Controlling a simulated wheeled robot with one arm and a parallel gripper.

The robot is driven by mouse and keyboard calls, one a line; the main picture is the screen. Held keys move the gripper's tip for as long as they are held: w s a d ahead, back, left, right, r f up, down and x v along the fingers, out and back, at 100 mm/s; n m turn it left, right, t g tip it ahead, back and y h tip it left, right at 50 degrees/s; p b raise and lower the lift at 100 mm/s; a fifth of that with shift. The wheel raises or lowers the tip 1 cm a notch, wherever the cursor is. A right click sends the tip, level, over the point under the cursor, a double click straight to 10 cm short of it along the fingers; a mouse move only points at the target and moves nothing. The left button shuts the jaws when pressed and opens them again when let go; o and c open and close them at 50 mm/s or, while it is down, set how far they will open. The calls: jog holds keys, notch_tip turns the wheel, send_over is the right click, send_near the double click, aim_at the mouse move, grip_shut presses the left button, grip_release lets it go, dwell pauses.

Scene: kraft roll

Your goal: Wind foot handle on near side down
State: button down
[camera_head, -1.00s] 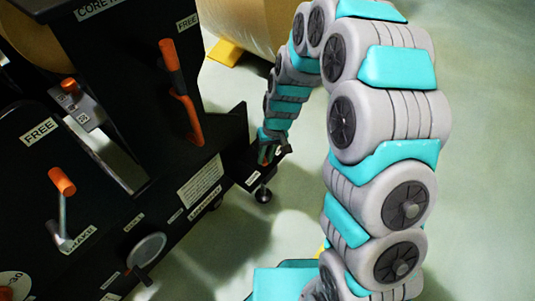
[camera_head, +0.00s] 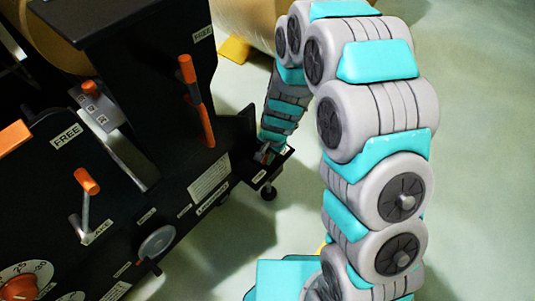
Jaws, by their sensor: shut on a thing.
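My gripper (camera_head: 264,156) is at the lower end of my teal and grey arm, small and dark in the head view. It is shut at the top of the near-side foot bracket (camera_head: 268,174), a black ledge jutting from the machine's corner. The foot handle itself is mostly hidden by the gripper and too small to make out. Below the bracket the levelling foot (camera_head: 268,193) shows as a small dark round pad on a short stem. I cannot tell whether it touches the floor.
The black machine (camera_head: 170,205) fills the left side. An orange-gripped lever (camera_head: 196,100), an orange-knobbed crank (camera_head: 87,181) and a round grey handwheel (camera_head: 157,242) stand out from it. A large kraft roll (camera_head: 245,22) is behind, by a yellow wedge (camera_head: 234,49). Floor at right is clear.

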jog(key=shift+a+m, duration=0.1)
jog(key=shift+m, duration=0.5)
jog(key=shift+w, duration=0.1)
jog(key=c, duration=0.8)
grip_release()
jog(key=shift+o, duration=0.2)
jog(key=shift+r, duration=0.15)
notch_tip(320, 180, up, 7)
jog(key=s+d, duration=0.1)
jog(key=shift+r, duration=0.2)
